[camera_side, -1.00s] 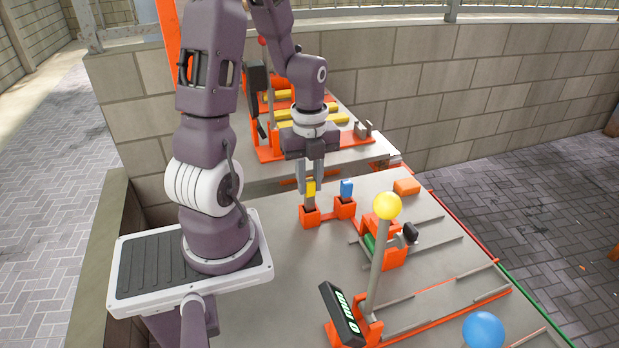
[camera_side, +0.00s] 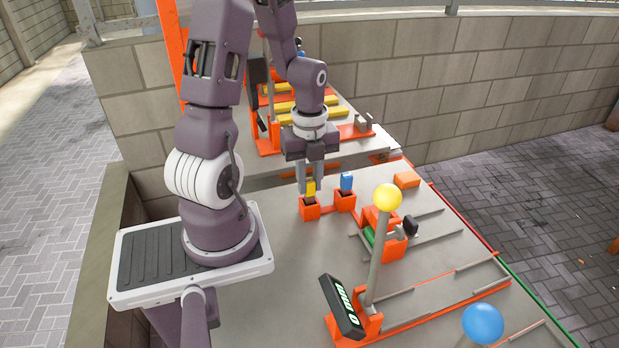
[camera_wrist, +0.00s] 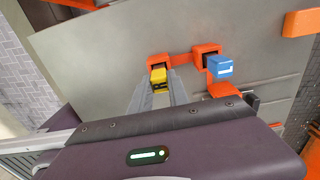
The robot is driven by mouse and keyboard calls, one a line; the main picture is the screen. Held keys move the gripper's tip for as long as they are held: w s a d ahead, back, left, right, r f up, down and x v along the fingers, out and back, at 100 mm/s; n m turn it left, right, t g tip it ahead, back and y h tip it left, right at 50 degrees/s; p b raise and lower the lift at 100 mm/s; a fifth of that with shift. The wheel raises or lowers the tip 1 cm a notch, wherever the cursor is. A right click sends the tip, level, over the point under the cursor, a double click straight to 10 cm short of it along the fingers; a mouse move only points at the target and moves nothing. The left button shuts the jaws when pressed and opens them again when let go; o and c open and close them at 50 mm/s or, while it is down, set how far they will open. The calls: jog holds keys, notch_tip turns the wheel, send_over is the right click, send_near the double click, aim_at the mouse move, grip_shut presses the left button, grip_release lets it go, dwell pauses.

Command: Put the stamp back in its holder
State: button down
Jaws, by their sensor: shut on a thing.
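My gripper (camera_side: 311,184) points down over the left orange holder (camera_side: 310,209) and is shut on the yellow stamp (camera_side: 311,187). The stamp's dark lower part stands in or right at the mouth of that holder; I cannot tell how deep it sits. In the wrist view the yellow stamp (camera_wrist: 158,76) shows between the fingertips, with the left holder (camera_wrist: 158,60) just behind it. A blue stamp (camera_side: 346,181) stands upright in the right orange holder (camera_side: 344,201). It also shows in the wrist view (camera_wrist: 220,67).
An orange block (camera_side: 407,180) lies on the grey table (camera_side: 270,230) to the right. A post with a yellow ball (camera_side: 387,197), a dark sign (camera_side: 342,306) and a blue ball (camera_side: 483,324) stand nearer the camera. The table left of the holders is clear.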

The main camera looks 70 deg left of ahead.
jog(key=shift+f, duration=0.3)
jog(key=c, duration=1.2)
grip_release()
jog(key=shift+o, duration=0.2)
notch_tip(320, 180, up, 6)
jog(key=shift+a+r, duration=0.1)
jog(key=shift+r, duration=0.5)
